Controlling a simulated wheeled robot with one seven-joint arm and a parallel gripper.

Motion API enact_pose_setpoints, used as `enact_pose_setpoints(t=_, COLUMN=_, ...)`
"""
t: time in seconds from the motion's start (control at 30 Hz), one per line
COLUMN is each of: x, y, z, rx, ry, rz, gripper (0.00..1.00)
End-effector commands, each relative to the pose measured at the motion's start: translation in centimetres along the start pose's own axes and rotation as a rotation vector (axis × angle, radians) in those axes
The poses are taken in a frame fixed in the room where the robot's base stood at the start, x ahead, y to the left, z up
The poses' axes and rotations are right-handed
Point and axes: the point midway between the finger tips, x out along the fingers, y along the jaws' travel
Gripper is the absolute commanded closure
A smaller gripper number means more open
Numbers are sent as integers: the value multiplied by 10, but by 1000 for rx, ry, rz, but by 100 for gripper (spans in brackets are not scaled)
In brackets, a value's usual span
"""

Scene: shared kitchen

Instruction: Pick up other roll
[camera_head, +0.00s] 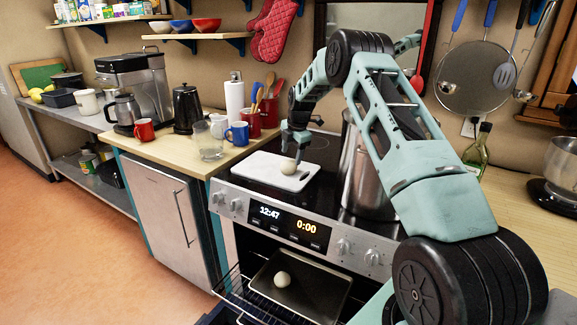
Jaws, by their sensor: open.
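One pale round roll (288,167) lies on a white cutting board (262,178) on top of the stove. My gripper (290,153) is just above this roll, pointing down; its fingers are small in the picture, and I cannot tell whether they touch the roll. The gripper is open. Another pale roll (282,279) lies on a dark baking tray (318,291) in the open oven below, on the wire rack.
A large steel pot (357,185) stands on the stove right of the board, partly behind my arm. A glass jug (208,143), mugs (238,134) and a black kettle (187,109) stand on the left counter. The oven rack (262,309) sticks out in front.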

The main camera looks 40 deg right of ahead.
Motion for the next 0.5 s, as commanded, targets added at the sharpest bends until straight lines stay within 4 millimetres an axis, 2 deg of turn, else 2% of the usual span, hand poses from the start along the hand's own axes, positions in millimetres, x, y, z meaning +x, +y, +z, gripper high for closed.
enact_pose_setpoints(t=0.17, x=10, y=1, z=-1, rx=1, ry=1, rz=-2, gripper=38)
enact_pose_setpoints(t=0.5, x=52, y=2, z=-2, rx=1, ry=-1, rz=-1, gripper=38)
